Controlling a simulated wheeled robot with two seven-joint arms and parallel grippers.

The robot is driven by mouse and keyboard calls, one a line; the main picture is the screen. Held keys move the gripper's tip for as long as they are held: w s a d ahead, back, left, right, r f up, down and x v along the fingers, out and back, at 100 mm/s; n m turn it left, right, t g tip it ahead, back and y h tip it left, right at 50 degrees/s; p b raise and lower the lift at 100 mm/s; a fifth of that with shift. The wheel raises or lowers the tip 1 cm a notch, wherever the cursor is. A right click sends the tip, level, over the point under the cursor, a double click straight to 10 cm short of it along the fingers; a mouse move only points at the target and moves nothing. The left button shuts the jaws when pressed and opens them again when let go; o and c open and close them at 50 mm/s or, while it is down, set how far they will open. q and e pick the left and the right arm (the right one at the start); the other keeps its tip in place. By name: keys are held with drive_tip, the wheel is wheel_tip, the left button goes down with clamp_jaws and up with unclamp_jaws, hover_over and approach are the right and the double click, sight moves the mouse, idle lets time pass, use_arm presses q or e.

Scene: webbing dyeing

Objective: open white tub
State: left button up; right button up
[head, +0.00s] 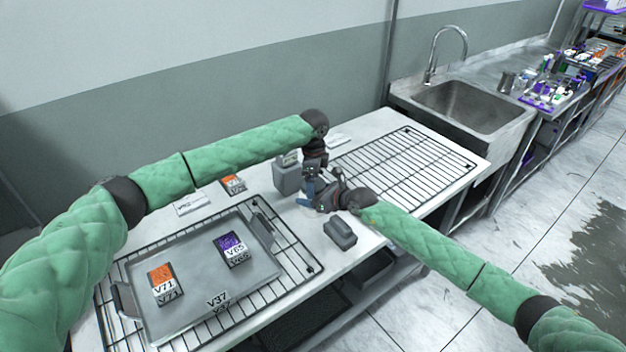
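I cannot make out a clearly white tub; a small object held between the grippers may be hidden. A grey upright container (287,181) stands on the table, with something pale sticking out of its top. A low dark grey box-like object (340,235) lies near the front edge. My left gripper (309,195) points down just right of the upright container. My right gripper (312,202) reaches in from the right, and its fingers meet or overlap the left ones. The fingers are small and crowded, so their opening is unclear.
A metal tray (200,319) on a wire rack (290,249) holds an orange-labelled block (161,280) and a purple one (231,246). Another orange-labelled block (232,184) lies behind. An empty wire rack (410,165) covers the table's right part. A sink (466,107) stands beyond.

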use_arm(q)
drive_tip(key=shift+r, duration=2.3)
use_arm(e)
drive_tip(key=o, duration=1.9)
drive_tip(key=shift+o, duration=0.2)
use_arm(q)
drive_tip(key=shift+f, duration=0.1)
